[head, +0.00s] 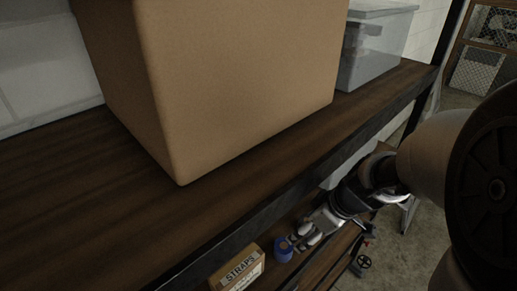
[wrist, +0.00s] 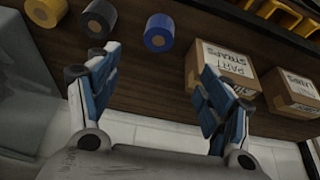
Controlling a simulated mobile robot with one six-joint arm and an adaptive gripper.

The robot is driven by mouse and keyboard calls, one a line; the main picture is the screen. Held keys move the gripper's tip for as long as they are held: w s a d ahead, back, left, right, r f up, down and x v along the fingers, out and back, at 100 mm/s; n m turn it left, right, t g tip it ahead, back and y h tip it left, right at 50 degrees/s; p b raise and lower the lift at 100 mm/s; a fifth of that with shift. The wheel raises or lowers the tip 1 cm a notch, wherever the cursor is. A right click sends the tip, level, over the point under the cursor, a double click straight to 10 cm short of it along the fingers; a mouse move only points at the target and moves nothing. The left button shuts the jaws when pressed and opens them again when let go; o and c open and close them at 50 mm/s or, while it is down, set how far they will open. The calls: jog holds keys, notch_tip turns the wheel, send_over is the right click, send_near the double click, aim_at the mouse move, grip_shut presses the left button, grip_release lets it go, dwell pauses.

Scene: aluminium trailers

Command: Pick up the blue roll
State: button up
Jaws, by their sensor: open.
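The blue roll (head: 283,249) sits on the lower shelf, beside a cardboard box marked STRAPS. It also shows in the wrist view (wrist: 159,33), with its orange-brown core facing the camera. My gripper (head: 299,240) is at the lower shelf, just right of the roll in the head view. In the wrist view my gripper (wrist: 157,62) is open and empty, its blue-padded fingers spread wide. The roll lies just beyond the fingertips, roughly centred between them, with no contact visible.
A black roll (wrist: 98,18) and a yellow roll (wrist: 45,11) stand left of the blue one. Yellow bins (wrist: 283,14) are at the top right. A big carton (head: 225,80) and clear tub (head: 375,45) occupy the upper shelf.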

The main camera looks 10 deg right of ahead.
jog(key=b, duration=0.2)
send_over(284, 246)
jog(key=s+d, duration=0.2)
jog(key=f, duration=1)
jog(key=shift+a+f, duration=0.15)
jog(key=shift+a, duration=0.1)
jog(key=x, duration=0.6)
jog(key=shift+w+f, duration=0.15)
jog(key=shift+w, duration=0.1)
jog(key=shift+s, duration=0.1)
jog(key=shift+c, duration=0.3)
jog(key=c, duration=1.1)
jog(key=shift+c, duration=0.2)
